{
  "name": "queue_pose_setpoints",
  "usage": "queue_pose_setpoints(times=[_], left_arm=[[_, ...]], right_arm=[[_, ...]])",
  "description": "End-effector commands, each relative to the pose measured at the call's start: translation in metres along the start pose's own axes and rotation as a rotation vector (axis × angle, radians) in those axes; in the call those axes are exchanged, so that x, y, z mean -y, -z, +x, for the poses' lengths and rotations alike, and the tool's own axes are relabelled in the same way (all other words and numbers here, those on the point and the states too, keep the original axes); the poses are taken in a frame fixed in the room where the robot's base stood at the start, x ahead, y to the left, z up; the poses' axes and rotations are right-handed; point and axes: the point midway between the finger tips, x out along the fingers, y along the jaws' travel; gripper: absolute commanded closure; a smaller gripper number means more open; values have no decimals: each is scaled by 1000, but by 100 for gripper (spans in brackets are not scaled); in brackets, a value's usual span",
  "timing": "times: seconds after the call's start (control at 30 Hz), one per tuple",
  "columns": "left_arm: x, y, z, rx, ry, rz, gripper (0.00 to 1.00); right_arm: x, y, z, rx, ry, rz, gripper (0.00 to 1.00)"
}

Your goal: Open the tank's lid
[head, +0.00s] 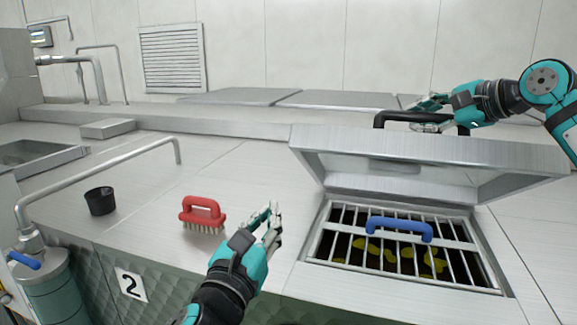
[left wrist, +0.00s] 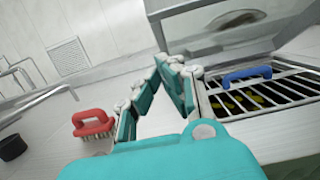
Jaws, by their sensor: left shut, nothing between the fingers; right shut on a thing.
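The tank's metal lid (head: 330,165) stands raised and tilted above the tank opening, and it also shows in the left wrist view (left wrist: 235,18). My right gripper (head: 428,112) is shut on the lid's black handle (head: 392,117) at its upper edge. Under the lid, a grate of metal bars (head: 322,249) with a blue handle (head: 399,228) covers the opening. Yellowish, dark contents show between the bars. My left gripper (head: 270,220) is shut and empty above the counter, left of the grate.
A red brush (head: 202,212) lies left of my left gripper. A black cup (head: 100,201) stands further left. A bent metal pipe (head: 110,173) runs over the counter to a cylinder (head: 55,290) at the left. Bare counter lies between brush and lid.

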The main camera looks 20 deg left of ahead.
Motion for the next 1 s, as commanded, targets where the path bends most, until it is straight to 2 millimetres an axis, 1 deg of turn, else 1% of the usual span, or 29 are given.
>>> queue_pose_setpoints(times=[0.03,0.17,0.5,0.57,0.6,0.7,0.8,1.0], left_arm=[[-1,-1,3,-1,-5,5,100],[-1,0,20,-1,-7,7,100],[-1,-1,91,-1,-6,5,100],[-1,0,103,-2,-5,4,100],[-1,-9,107,3,-4,4,100],[-1,-18,116,1,-3,4,100],[-1,-24,123,0,-3,5,100],[-1,-28,127,-1,-3,5,100]], right_arm=[[3,-3,-2,3,6,-4,100],[3,-3,-2,3,5,-4,100],[2,-2,-1,3,5,-5,100],[2,-2,-1,3,4,-5,100],[2,-2,-2,3,4,-5,100],[2,-2,-1,3,4,-4,100],[2,-2,-1,3,4,-4,100],[2,-2,-1,3,4,-4,100]])
